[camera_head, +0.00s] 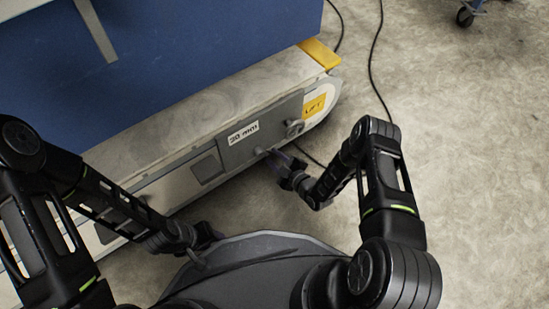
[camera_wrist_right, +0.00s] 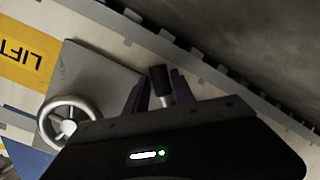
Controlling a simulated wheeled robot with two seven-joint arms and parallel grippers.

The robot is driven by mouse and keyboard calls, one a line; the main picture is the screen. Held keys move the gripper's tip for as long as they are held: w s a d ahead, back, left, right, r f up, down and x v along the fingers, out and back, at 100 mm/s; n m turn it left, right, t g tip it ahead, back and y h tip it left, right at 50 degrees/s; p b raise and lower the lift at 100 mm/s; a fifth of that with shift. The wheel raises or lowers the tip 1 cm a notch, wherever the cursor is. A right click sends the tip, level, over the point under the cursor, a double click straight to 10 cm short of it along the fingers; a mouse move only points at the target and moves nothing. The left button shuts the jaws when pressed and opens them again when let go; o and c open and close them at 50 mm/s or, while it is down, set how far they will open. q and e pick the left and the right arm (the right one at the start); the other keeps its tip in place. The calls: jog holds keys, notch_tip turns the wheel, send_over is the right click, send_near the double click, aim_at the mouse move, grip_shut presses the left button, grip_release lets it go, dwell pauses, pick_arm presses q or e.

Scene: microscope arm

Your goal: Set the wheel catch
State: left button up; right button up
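A grey panel (camera_head: 232,142) marked "30 mm" is on the side of the machine's low base. A small handwheel (camera_head: 293,128) is near its right end; it shows as a silver spoked ring in the right wrist view (camera_wrist_right: 68,121). A short dark knob (camera_wrist_right: 161,84) stands out beside the wheel. My right gripper (camera_head: 281,160) is at the panel, with its dark purple fingers (camera_wrist_right: 160,92) on either side of the knob. Whether they press on it is unclear. My left gripper (camera_head: 205,237) hangs low near my body, its fingers too dark to read.
The big blue machine body (camera_head: 180,60) rises above the grey base. A yellow LIFT label (camera_head: 315,105) is right of the wheel. Black cables (camera_head: 374,70) lie on the concrete floor. The floor at right (camera_head: 470,160) is clear apart from a caster (camera_head: 465,17) at the top.

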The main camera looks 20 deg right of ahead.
grip_shut()
dwell(1.0)
